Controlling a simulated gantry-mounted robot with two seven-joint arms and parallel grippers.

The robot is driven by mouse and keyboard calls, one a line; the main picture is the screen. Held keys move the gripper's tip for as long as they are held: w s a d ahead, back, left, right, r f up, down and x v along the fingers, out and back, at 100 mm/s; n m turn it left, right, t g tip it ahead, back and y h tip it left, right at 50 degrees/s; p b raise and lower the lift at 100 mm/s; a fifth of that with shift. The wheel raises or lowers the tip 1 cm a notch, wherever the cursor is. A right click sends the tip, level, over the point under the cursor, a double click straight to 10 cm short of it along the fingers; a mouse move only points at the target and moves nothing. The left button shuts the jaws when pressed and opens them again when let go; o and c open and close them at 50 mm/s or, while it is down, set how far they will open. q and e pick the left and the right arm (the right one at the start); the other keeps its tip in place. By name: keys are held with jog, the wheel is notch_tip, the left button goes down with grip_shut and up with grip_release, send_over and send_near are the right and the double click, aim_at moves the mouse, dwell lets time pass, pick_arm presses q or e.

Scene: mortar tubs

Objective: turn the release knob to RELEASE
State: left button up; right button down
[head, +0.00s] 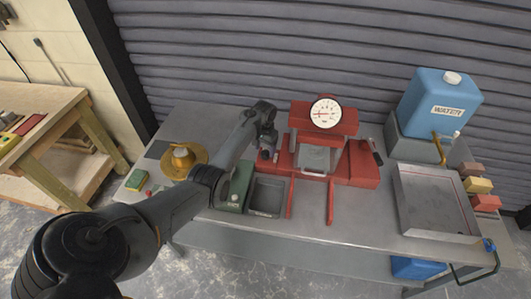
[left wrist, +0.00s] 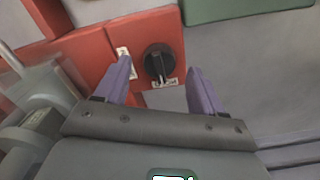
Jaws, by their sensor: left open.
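The release knob (left wrist: 158,62) is a round black knob on the red press body (left wrist: 105,38) in the left wrist view. Its raised grip runs roughly up and down in that picture. One small white label sits left of it and another below it; their lettering is too small to read. My left gripper (left wrist: 158,70) is open, with one purple finger on each side of the knob in the picture; I cannot tell whether either touches it. In the head view my left gripper (head: 267,151) is at the left side of the red press (head: 357,163) and hides the knob.
A dial gauge (head: 326,113) tops the press. A dark tray (head: 266,197) and green box (head: 235,188) stand left of it, with a brass-coloured round piece (head: 183,160) farther left. A shallow metal tray (head: 436,235) and blue water container (head: 438,103) stand right.

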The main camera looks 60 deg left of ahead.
pick_arm(q)
jog(key=shift+f, duration=1.15)
jog(key=c, duration=1.1)
jog(key=shift+o, duration=0.2)
